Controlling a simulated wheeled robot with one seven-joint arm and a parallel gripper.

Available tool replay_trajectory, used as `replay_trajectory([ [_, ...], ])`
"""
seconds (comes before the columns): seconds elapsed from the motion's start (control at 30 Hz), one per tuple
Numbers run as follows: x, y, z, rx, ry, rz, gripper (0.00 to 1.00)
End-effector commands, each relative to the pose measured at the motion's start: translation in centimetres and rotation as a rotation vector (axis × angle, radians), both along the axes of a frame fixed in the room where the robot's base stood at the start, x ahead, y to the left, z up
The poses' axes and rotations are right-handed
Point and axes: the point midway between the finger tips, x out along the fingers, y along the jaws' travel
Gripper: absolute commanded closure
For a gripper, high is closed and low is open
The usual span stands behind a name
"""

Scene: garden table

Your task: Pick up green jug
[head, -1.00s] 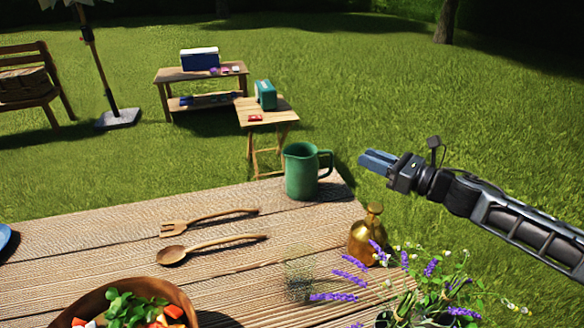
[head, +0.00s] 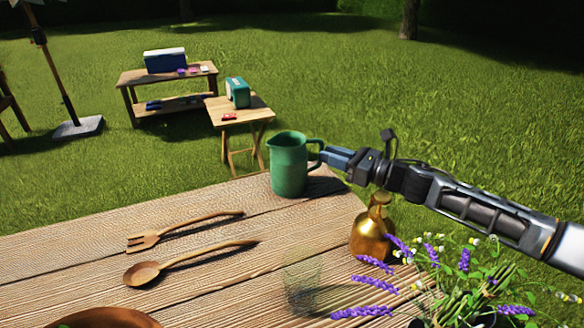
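The green jug (head: 288,165) stands upright at the far right corner of the wooden table (head: 190,217). Its handle points right, towards my gripper. My gripper (head: 328,157) comes in from the right, level with the upper part of the handle. Its blue fingertips are at or right beside the handle. I cannot tell whether they touch it, or how far apart the fingers are.
A brass bottle (head: 373,235) stands below my arm, close to the jug. Lavender flowers (head: 465,262) and a clear glass (head: 302,287) are near the front. A wooden fork (head: 185,231) and spoon (head: 190,262) lie left. Open lawn lies behind the table.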

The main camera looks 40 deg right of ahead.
Motion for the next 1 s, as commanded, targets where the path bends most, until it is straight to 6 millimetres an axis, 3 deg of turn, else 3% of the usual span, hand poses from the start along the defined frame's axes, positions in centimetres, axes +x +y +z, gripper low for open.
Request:
replay_trajectory([
  [0.4, 4.6, 1.2, 0.0, 0.0, 0.0, 0.002, 0.75],
  [0.77, 5.2, 1.3, 0.0, 0.0, 0.0, -0.001, 0.75],
  [1.0, 5.2, 1.3, 0.0, 0.0, 0.0, -0.001, 0.98],
])
